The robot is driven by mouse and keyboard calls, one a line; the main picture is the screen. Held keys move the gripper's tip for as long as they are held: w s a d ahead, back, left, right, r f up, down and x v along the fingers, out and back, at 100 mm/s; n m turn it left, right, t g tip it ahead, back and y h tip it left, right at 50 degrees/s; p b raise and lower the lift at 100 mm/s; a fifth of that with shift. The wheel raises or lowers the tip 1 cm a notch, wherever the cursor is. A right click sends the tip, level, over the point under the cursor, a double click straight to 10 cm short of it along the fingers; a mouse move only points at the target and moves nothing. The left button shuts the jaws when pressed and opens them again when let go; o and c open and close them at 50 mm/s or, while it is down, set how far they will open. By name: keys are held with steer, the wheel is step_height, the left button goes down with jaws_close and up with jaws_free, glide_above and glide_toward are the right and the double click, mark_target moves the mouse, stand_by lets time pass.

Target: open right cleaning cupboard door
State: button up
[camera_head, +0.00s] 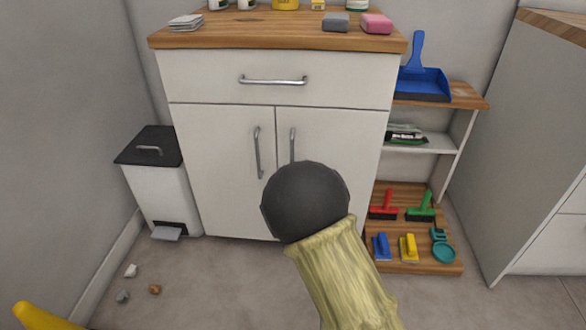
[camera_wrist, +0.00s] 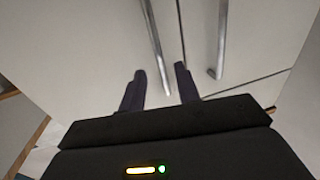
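The right cupboard door (camera_head: 345,140) is white and looks shut, flush with the left door (camera_head: 220,150). Its upright metal handle (camera_head: 292,143) shows beside the centre seam, its lower part hidden by my arm. My gripper is hidden behind my arm in the head view. In the wrist view, which appears turned upside down, my gripper (camera_wrist: 162,78) is open. The end of one handle (camera_wrist: 155,45), apparently the right door's, shows between the two dark fingers, not clasped. I cannot tell how deep it sits between them. The other handle (camera_wrist: 221,35) is off to the side.
A drawer with a bar handle (camera_head: 272,81) is above the doors. A lidded white bin (camera_head: 160,190) stands at the left. An open shelf (camera_head: 455,95) with a blue dustpan (camera_head: 423,80) and several brushes stands at the right. Small debris (camera_head: 131,270) lies on the floor.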

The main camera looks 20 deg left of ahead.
mark_target(292, 159)
steer(key=shift+b+x, duration=0.6)
steer(key=shift+x, duration=1.45)
steer(key=shift+c, duration=0.4)
jaws_close()
